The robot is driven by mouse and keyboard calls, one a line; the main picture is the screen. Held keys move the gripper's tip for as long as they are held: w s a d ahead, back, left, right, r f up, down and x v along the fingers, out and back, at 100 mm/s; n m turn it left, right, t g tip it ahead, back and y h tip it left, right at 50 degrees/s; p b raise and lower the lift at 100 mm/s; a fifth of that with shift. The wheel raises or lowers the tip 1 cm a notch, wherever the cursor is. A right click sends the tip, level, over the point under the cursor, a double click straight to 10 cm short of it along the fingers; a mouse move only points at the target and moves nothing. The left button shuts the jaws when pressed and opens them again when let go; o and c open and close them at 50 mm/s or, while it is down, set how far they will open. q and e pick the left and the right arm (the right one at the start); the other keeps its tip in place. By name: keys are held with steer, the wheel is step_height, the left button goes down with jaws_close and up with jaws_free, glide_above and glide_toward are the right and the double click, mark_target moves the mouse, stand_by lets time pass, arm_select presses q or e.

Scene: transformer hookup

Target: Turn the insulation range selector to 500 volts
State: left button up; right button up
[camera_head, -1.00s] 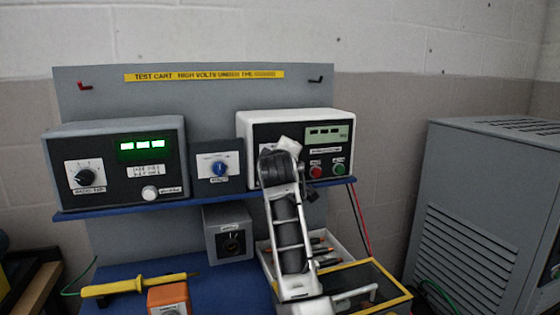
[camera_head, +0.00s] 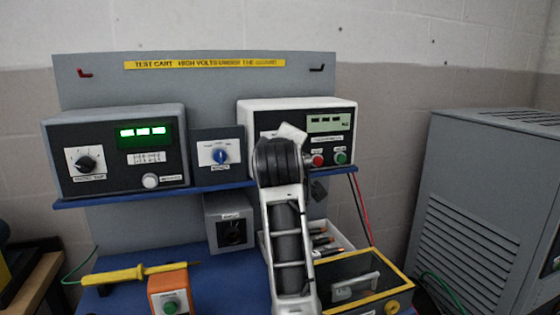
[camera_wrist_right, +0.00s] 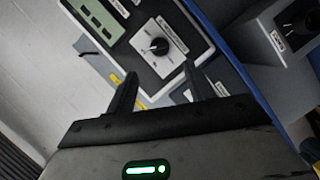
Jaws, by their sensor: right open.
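The insulation tester (camera_head: 245,125) is a white box with a black face at the right of the shelf. In the right wrist view its range selector (camera_wrist_right: 158,46) is a dark round knob with a pale pointer mark on a white plate. The scale marks are too small to read. My right gripper (camera_wrist_right: 159,72) is open and empty. Its fingers point at the tester, with the knob showing between and beyond the tips; I see no contact. In the head view my right arm hides the selector and the fingertips. My left gripper is not in view.
The tester has a display (camera_head: 328,122), a red button (camera_head: 318,160) and a green button (camera_head: 340,157). A blue-knobbed box (camera_head: 220,155) and another meter (camera_head: 60,135) stand to the left. A grey box (camera_head: 232,232) sits below the blue shelf (camera_head: 110,196).

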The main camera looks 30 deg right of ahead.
steer(key=v, duration=0.7)
steer(key=shift+s+b, duration=0.15)
steer(key=shift+b, duration=0.2)
steer(key=shift+a, duration=0.15)
